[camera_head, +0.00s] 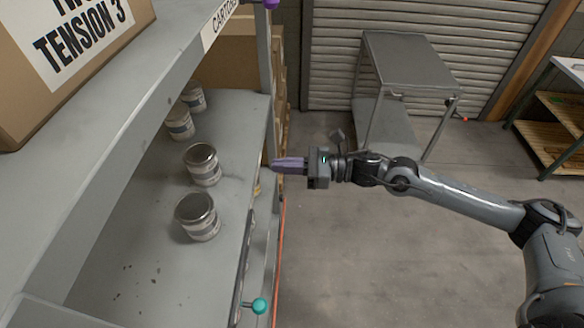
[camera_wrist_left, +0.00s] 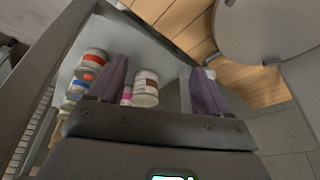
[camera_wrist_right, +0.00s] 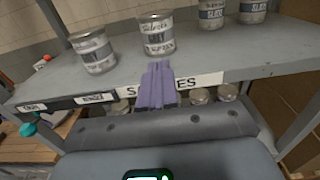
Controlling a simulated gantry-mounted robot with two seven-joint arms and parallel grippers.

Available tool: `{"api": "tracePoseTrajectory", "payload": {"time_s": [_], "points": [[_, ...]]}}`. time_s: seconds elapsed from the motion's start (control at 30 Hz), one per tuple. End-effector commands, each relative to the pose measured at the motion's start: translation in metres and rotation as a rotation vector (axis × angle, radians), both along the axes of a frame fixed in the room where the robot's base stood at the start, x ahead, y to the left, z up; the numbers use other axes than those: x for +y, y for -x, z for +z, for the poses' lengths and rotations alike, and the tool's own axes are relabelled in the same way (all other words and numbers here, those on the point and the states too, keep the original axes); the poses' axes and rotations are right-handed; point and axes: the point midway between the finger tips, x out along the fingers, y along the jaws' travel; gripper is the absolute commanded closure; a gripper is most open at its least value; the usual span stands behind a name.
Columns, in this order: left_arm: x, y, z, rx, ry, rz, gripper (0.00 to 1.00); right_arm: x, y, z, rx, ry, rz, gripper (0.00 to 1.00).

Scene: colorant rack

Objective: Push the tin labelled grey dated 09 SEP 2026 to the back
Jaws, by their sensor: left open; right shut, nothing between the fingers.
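Two tins stand near the front of the shelf: one tin (camera_head: 203,165) in the middle and another (camera_head: 198,217) nearer the camera. In the right wrist view the middle tin (camera_wrist_right: 157,33) has a white label that seems to read grey; its date is too small to read surely. The label of the left tin (camera_wrist_right: 93,52) is also unclear. My right gripper (camera_head: 273,164) is shut and empty at the shelf's front edge, level with the middle tin and apart from it. Its fingers (camera_wrist_right: 157,66) point towards that tin. My left gripper (camera_wrist_left: 159,66) is open, away from these tins.
Two more tins (camera_head: 179,123) (camera_head: 193,95) stand farther along the shelf (camera_head: 130,255). An upper shelf (camera_head: 130,95) with a carton (camera_head: 70,60) overhangs it. A post (camera_head: 264,50) rises beyond my right gripper. A teal knob (camera_head: 258,305) sticks out in front.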

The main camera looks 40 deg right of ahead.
Motion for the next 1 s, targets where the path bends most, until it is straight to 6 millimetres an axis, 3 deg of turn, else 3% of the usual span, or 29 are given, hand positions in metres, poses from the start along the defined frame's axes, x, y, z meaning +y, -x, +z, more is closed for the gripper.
{"api": "tracePoseTrajectory", "payload": {"time_s": [0.23,0.5,0.63,0.83,1.0], "points": [[0.0,0.0,0.004,0.001,0.0,-0.001,0.22,-0.011,0.01,0.004,0.001,0.0,0.001,1.0],[0.001,0.0,0.053,-0.001,-0.003,-0.003,0.22,-0.007,0.015,0.014,0.001,-0.003,-0.003,1.0],[0.001,0.0,0.064,-0.003,-0.007,-0.005,0.22,-0.004,0.015,0.012,-0.001,-0.003,-0.005,1.0],[0.002,0.0,0.066,0.0,-0.008,-0.006,0.22,0.008,0.006,0.009,-0.004,-0.005,-0.007,1.0],[0.002,0.001,0.073,0.002,-0.008,-0.006,0.22,0.028,-0.012,0.012,-0.005,-0.006,-0.007,1.0]]}}
